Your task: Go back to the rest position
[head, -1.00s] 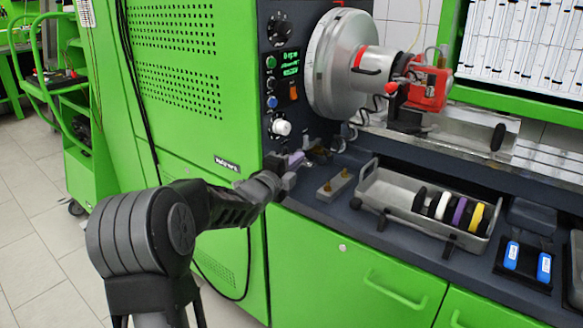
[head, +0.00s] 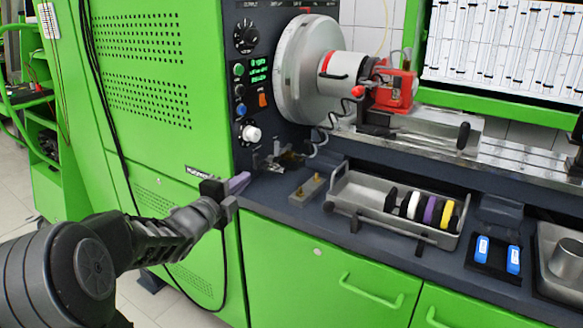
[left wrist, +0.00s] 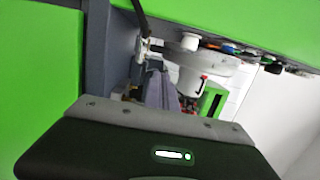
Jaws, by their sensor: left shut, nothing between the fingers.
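My left gripper (head: 238,184) is at the end of the arm that comes in from the left in the head view. It is shut and empty, with its light purple-grey fingers together. It is in front of the green machine's lower corner, at the left end of the dark workbench (head: 270,197). The fingers also show in the left wrist view (left wrist: 158,90), pointing towards the pump area. My right gripper is not in view.
The test machine (head: 155,90) has a silver flywheel (head: 308,70) and a red pump mount (head: 394,92). On the bench are a brass-pin block (head: 306,190), a metal tray (head: 365,193) with several coloured discs, and blue-labelled items (head: 482,248). A black cable hangs beside the arm.

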